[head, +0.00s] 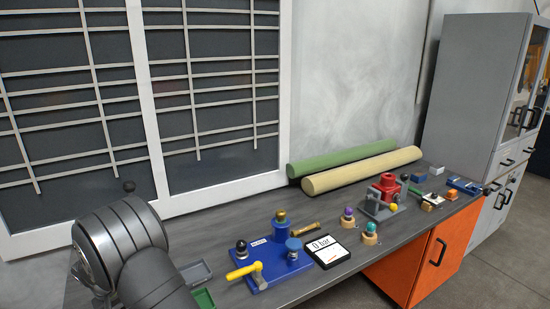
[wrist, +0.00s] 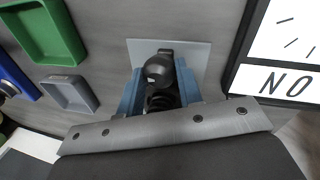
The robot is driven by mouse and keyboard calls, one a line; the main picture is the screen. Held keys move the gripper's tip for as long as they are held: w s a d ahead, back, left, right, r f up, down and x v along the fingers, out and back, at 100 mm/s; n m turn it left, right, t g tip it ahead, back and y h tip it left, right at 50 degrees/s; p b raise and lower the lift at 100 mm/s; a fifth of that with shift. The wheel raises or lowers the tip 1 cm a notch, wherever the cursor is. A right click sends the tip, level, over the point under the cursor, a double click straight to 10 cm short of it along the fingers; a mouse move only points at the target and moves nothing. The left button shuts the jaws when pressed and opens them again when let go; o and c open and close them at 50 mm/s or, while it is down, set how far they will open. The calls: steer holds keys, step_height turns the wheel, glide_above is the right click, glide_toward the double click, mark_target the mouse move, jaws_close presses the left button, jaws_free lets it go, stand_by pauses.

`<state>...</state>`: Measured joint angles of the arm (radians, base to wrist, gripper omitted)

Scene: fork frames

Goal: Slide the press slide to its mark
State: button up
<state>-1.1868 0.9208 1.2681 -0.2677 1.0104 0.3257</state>
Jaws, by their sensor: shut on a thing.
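In the wrist view my gripper (wrist: 160,92) has its two blue fingers closed around a black ball knob (wrist: 157,70) on a dark stem. The knob stands over a light grey plate (wrist: 195,52) on the grey tabletop; I take this to be the press slide. The mark is not clearly seen. In the head view my arm fills the lower left and hides my gripper, and I cannot pick out the held knob there for certain.
In the head view a blue base (head: 268,272) with a yellow lever (head: 246,270) and a red press-like device (head: 387,184) stand on the bench.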

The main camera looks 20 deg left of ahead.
steer(key=shift+w+a, duration=2.65)
steer(key=shift+a, duration=0.15)
steer(key=o, duration=1.1)
steer(key=shift+c, duration=0.2)
steer(key=shift+d, duration=0.1)
steer(key=v, duration=1.7)
steer(key=shift+r, duration=0.25)
steer(key=shift+s, duration=0.1)
steer(key=x, duration=1.7)
steer(key=shift+f, duration=0.3)
